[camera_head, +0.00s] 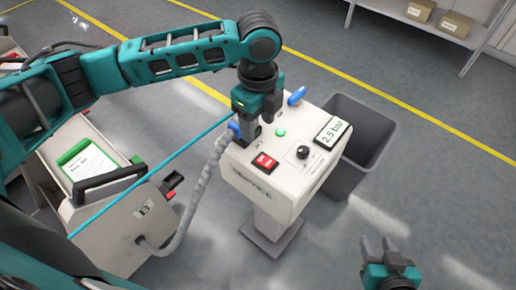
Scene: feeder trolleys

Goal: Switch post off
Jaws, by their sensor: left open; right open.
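The service post (262,200) is a white box on a grey pedestal. Its top carries a lit green lamp (280,132), a red rocker switch (264,162), a black knob (303,152) and a display (331,133) reading 2.5 bar. A blue lever (297,96) sits at its back edge, and another blue part (234,129) shows at its left. My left gripper (243,141) is open, pointing down over the left part of the top, beside that blue part; contact cannot be told. My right gripper (379,246) is open and empty at the lower right, apart from the post.
A grey bin (362,150) stands right behind the post. A trolley (122,232) with a black handle and green-framed card stands at the left, joined to the post by a grey hose (199,190). A shelf (420,22) with boxes is at the back right. Floor at the right is clear.

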